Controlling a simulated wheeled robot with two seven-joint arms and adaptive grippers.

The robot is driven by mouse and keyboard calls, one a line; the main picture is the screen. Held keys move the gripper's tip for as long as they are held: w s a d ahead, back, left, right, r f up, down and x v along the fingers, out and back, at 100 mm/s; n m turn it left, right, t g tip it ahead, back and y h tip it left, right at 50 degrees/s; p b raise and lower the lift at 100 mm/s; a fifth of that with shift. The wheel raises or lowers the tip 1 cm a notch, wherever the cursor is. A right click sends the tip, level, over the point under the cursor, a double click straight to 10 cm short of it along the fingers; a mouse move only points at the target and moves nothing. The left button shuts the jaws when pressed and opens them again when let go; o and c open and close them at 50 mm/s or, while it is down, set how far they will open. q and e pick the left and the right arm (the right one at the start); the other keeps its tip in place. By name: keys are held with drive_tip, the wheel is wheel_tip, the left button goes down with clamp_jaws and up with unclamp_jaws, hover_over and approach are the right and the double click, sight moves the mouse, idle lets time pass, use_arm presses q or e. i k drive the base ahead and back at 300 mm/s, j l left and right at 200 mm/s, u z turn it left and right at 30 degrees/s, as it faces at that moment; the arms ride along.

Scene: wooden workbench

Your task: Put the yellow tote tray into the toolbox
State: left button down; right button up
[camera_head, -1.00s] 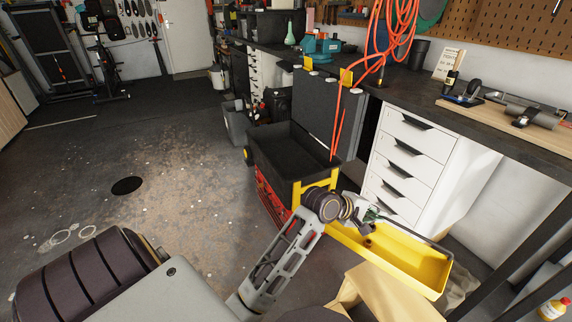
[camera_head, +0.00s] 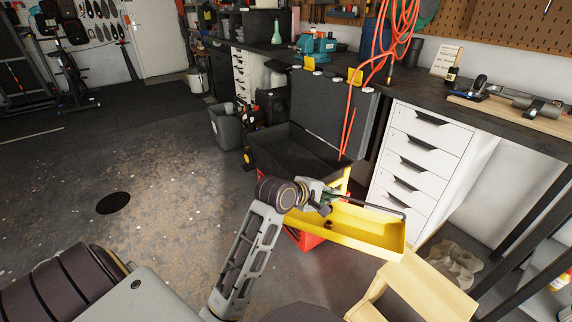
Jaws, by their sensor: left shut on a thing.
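The yellow tote tray (camera_head: 362,231) is a long open tray with a dark bar handle, held in the air. My left gripper (camera_head: 328,199) is shut on it at its left part, apparently at the handle; the fingers are partly hidden. The toolbox (camera_head: 290,150) stands behind on the floor, a black open bin with red and yellow lower parts and its dark lid (camera_head: 327,108) raised at the back. The tray and my arm cover the toolbox's near right corner. The tray overlaps this corner in the picture; I cannot tell whether they touch. My right gripper is not in view.
A white drawer unit (camera_head: 420,160) and workbench (camera_head: 450,103) stand to the right. An orange hose (camera_head: 392,40) hangs by the lid. A wooden stool (camera_head: 420,285) stands at the lower right. A grey bin (camera_head: 228,128) stands left of the toolbox.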

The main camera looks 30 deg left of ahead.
sight(298, 163)
drive_tip(key=j, duration=0.9)
drive_tip(key=i+j, duration=0.15)
drive_tip(key=j, duration=0.25)
drive_tip(key=i+j, duration=0.15)
drive_tip(key=j, duration=0.2)
drive_tip(key=i+j, duration=0.5)
drive_tip(key=j, duration=0.15)
drive_tip(key=i, duration=0.7)
drive_tip(key=z, duration=0.05)
